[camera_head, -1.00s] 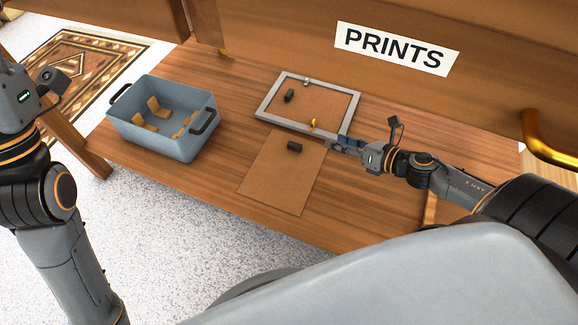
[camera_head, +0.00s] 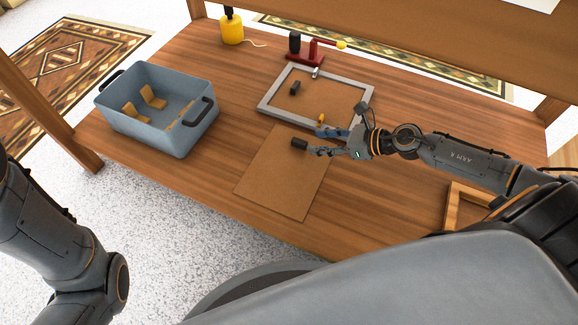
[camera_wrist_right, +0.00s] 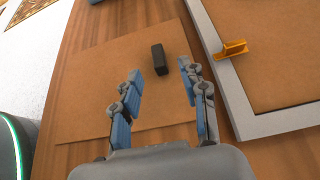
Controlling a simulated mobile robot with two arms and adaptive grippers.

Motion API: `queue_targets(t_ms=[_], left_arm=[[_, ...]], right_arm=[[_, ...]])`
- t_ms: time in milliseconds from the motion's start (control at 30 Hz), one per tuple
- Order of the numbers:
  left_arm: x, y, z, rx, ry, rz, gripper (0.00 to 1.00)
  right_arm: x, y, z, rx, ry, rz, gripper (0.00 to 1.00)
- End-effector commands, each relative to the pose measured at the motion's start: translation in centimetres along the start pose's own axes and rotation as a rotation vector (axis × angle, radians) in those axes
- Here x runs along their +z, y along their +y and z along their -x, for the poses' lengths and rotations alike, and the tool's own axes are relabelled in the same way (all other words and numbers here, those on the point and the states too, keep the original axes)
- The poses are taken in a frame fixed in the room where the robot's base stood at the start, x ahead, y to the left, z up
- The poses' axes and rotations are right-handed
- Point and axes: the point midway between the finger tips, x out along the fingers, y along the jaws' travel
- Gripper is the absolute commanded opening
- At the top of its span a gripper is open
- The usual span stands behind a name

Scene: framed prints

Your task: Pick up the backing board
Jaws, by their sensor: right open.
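The backing board (camera_head: 275,185), a flat brown rectangle with a small black block-like handle (camera_head: 299,143) near its far edge, lies on the wooden table in front of the frame. My right gripper (camera_head: 316,142) is open and empty, just right of the handle in the head view. In the right wrist view, the handle (camera_wrist_right: 159,59) shows between and slightly beyond the open fingertips (camera_wrist_right: 160,70), with the board (camera_wrist_right: 95,85) under them. Contact cannot be told. My left arm shows at the left edge, but its gripper is out of view.
A grey frame (camera_head: 268,101) with a brown panel and black handle lies behind the board. A blue-grey bin (camera_head: 150,135) with tan pieces stands left. A red tool (camera_head: 305,56) and yellow bottle (camera_head: 232,30) stand at the back. A wooden frame (camera_head: 455,205) lies right.

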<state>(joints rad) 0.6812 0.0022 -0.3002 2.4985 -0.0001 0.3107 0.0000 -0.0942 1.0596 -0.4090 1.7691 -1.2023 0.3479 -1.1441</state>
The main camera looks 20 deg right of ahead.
Motion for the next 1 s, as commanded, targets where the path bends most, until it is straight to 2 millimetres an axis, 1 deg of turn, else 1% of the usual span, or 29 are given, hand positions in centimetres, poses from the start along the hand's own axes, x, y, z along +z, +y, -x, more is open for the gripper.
queue_targets(t_ms=[167, 300, 500, 600, 800, 833, 867, 900, 967, 1000], left_arm=[[-0.3, 0.1, 0.3, 0.002, 0.005, -0.001, 0.5], [-0.9, 0.4, 1.0, 0.005, 0.015, -0.002, 0.5], [-1.1, 0.5, 1.7, 0.005, 0.015, -0.002, 0.5], [-1.1, 0.6, 1.8, 0.005, 0.014, -0.001, 0.5], [-1.1, 0.5, 1.7, 0.005, 0.013, -0.001, 0.5], [-1.1, 0.5, 1.7, 0.005, 0.013, -0.001, 0.5], [-1.1, 0.5, 1.7, 0.005, 0.012, -0.001, 0.5], [-1.1, 0.5, 1.8, 0.005, 0.012, -0.001, 0.5], [-1.1, 0.5, 1.8, 0.005, 0.012, -0.001, 0.5], [-1.1, 0.5, 1.8, 0.004, 0.011, -0.001, 0.5]], right_arm=[[0.0, 0.0, -1.0, -0.001, -0.002, 0.001, 0.43], [0.0, 0.1, -2.8, 0.0, -0.004, 0.002, 0.43], [0.1, 0.2, -5.1, 0.0, -0.003, 0.0, 0.43], [0.2, 0.2, -5.4, -0.001, -0.001, -0.001, 0.43], [0.2, 0.2, -5.4, 0.0, -0.001, -0.001, 0.43], [0.2, 0.2, -5.4, 0.0, -0.001, -0.001, 0.39], [0.2, 0.2, -5.4, 0.0, -0.001, -0.002, 0.33], [0.2, 0.2, -5.4, 0.0, -0.001, -0.001, 0.25], [0.2, 0.2, -5.4, 0.0, -0.001, -0.001, 0.13], [0.2, 0.2, -5.4, 0.0, -0.001, -0.001, 0.05]])
